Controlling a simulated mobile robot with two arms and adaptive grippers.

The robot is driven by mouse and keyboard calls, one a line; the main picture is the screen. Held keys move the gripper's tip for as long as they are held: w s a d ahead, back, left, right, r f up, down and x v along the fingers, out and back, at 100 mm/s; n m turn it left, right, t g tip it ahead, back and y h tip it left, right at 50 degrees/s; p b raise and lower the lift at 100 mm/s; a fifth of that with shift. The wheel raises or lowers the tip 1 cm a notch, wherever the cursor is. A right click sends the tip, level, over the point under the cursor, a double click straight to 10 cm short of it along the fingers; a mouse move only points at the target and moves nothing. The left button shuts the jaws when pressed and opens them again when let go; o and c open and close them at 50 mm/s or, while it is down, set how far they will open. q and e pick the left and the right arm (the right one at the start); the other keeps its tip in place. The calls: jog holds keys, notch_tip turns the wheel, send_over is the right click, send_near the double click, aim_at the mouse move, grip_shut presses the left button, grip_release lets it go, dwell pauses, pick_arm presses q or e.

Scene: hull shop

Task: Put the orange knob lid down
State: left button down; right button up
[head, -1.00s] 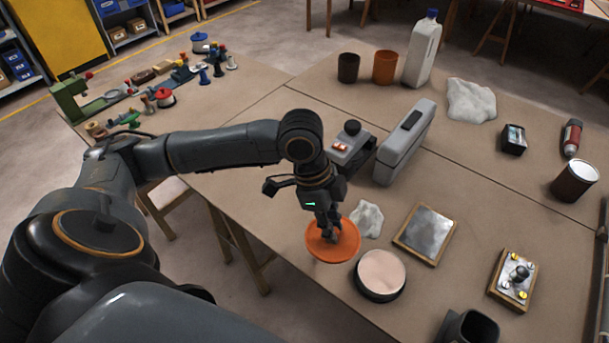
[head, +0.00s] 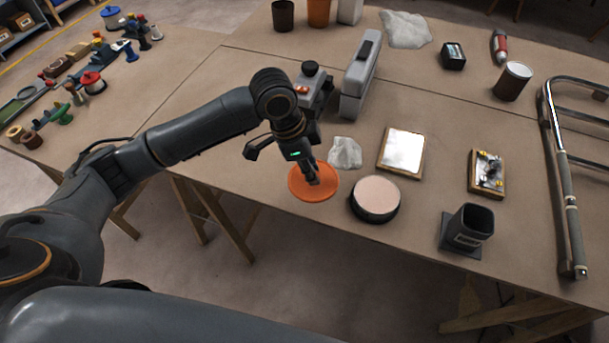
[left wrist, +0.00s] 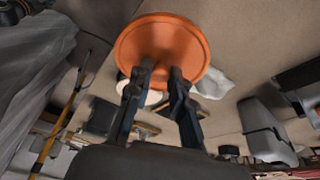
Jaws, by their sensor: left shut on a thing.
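The orange knob lid (head: 300,190) is a flat round disc near the front edge of the table (head: 270,125). My left gripper (head: 312,177) is shut on its knob from above. The fingers hide most of the knob. I cannot tell whether the lid touches the table or hangs just above it. My right gripper is not in view.
A round tin with a pale top (head: 375,197) stands close to the right of the lid. A crumpled white cloth (head: 345,153) lies just behind. A framed plate (head: 401,152) and a dark square cup (head: 468,229) are further right. A grey case (head: 361,75) stands behind.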

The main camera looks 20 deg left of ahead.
aim_at(305, 178)
pick_arm(q)
jog(key=f, duration=0.1)
jog(key=w+a+f, duration=0.1)
jog(key=w+f, duration=0.1)
jog(key=f, duration=0.1)
jog(key=shift+w+a, duration=0.15)
jog(key=shift+a, duration=0.2)
jog(key=shift+w+a+f, duration=0.2)
jog(key=shift+w+f, duration=0.05)
jog(key=shift+f, duration=0.1)
notch_tip(305, 178, down, 3)
jog(key=shift+a+f+p, duration=0.1)
jog(key=shift+p, duration=0.35)
jog(key=shift+w, duration=0.1)
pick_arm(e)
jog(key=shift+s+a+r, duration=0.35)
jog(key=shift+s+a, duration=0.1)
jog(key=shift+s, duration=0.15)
pick_arm(q)
jog(key=shift+f, duration=0.15)
jog(key=c, duration=1.2)
grip_release()
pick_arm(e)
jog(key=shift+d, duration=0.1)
pick_arm(q)
jog(key=v, duration=1.2)
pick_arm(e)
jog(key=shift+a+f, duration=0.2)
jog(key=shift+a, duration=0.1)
